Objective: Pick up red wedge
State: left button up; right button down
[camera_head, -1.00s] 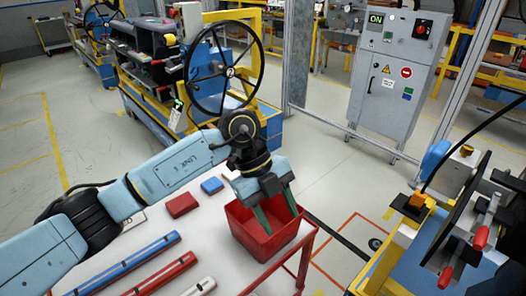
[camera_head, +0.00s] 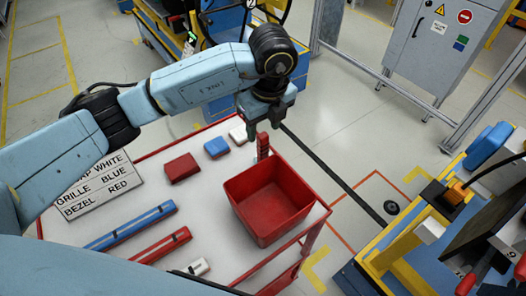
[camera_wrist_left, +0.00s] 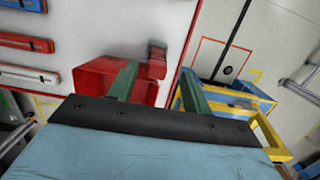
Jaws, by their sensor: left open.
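A small upright red piece (camera_head: 263,146), probably the red wedge, stands at the far edge of the red bin, just below my left gripper (camera_head: 263,128). In the left wrist view the red piece (camera_wrist_left: 157,58) shows between the green fingers of my left gripper (camera_wrist_left: 158,68), blurred. The fingers are apart, and I cannot tell whether they touch it. A flat red block (camera_head: 181,167) lies on the white table to the left. My right gripper is not in view.
The open red bin (camera_head: 268,208) looks empty. A blue block (camera_head: 216,147) and a white block (camera_head: 238,134) lie behind it. Blue (camera_head: 130,226) and red (camera_head: 160,245) bars lie at the front left, near a lettered sign (camera_head: 98,187). A yellow-framed station stands right.

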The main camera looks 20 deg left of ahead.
aim_at(263, 135)
pick_arm(q)
jog(key=f, duration=0.5)
jog(key=shift+s+a+f+p, duration=0.1)
jog(key=shift+a+f+p, duration=0.1)
jog(key=shift+p, duration=0.1)
jog(key=shift+r, duration=0.1)
jog(key=c, duration=1.1)
jog(key=shift+o, duration=0.2)
jog(key=shift+r, duration=0.1)
